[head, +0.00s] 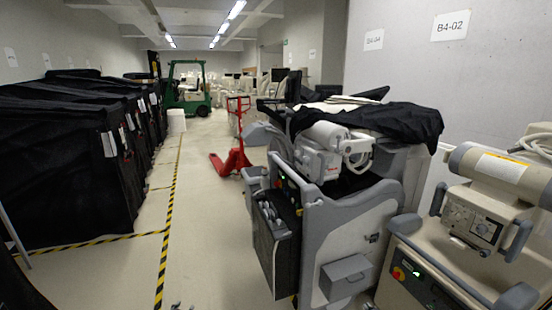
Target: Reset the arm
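Small grey tips at the bottom edge of the head view look like the end of my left gripper (181,306). A similar small bit at the bottom edge, against the grey cart, may be my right gripper (369,306). Nearly all of both grippers is cut off by the frame, so I cannot tell whether they are open or shut. No held object shows at either one. My arms are otherwise out of view.
A grey medical cart (338,225) with a black cover (390,122) stands close at right, beside a beige machine (440,265). Black-covered carts (60,165) line the left. Between them is a clear aisle with yellow-black floor tape (168,235), a red pallet jack (235,155) and green forklift (187,90).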

